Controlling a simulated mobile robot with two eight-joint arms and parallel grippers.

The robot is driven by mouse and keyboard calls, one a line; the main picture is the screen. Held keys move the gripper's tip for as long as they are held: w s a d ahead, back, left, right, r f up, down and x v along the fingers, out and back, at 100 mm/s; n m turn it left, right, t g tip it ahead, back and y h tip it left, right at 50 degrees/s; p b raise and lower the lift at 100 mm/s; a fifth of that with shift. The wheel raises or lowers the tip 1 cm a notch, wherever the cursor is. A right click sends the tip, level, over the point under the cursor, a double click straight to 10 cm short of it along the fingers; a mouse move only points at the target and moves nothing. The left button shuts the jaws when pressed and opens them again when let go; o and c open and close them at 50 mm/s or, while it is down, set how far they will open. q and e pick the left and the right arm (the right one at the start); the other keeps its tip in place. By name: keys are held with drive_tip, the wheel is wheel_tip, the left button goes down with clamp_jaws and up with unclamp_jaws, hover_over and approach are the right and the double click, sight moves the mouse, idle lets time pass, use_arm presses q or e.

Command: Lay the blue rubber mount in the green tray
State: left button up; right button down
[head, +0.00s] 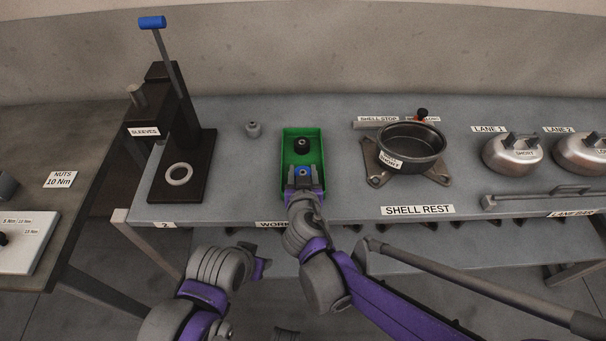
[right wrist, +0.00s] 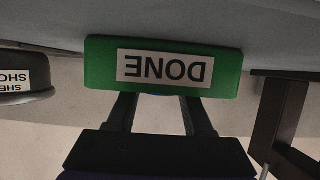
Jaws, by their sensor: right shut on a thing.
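The green tray (head: 285,174) lies on the grey bench; its wall with a DONE label shows upside down in the right wrist view (right wrist: 228,78). A black mount (head: 302,146) stands inside its far half. My right gripper (head: 303,176) is over the tray's near end, shut on the blue rubber mount (head: 303,169). Only a sliver of blue shows between the fingers in the right wrist view; the tray wall hides the rest. I cannot tell whether the mount touches the tray floor. My left gripper (head: 262,264) is low in front of the bench, its jaws unclear.
A small grey part (head: 253,129) stands on the bench left of the tray. Further left is a lever press (head: 180,140) with a pale ring (head: 179,174). Right of the tray, a dark pot-like shell (head: 411,145) sits on a bracket. Metal domes (head: 512,155) stand at the far right.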

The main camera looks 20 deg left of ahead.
drive_tip(key=shift+f, duration=0.35)
drive_tip(key=shift+f, duration=0.2)
drive_tip(key=shift+c, duration=1.5)
unclamp_jaws()
drive_tip(key=shift+r, duration=0.2)
drive_tip(key=shift+s+r, duration=0.2)
drive_tip(key=shift+s, duration=0.1)
drive_tip(key=p+v, duration=0.2)
drive_tip(key=v, duration=0.9)
drive_tip(key=shift+s+d, duration=0.1)
drive_tip(key=shift+s, duration=0.05)
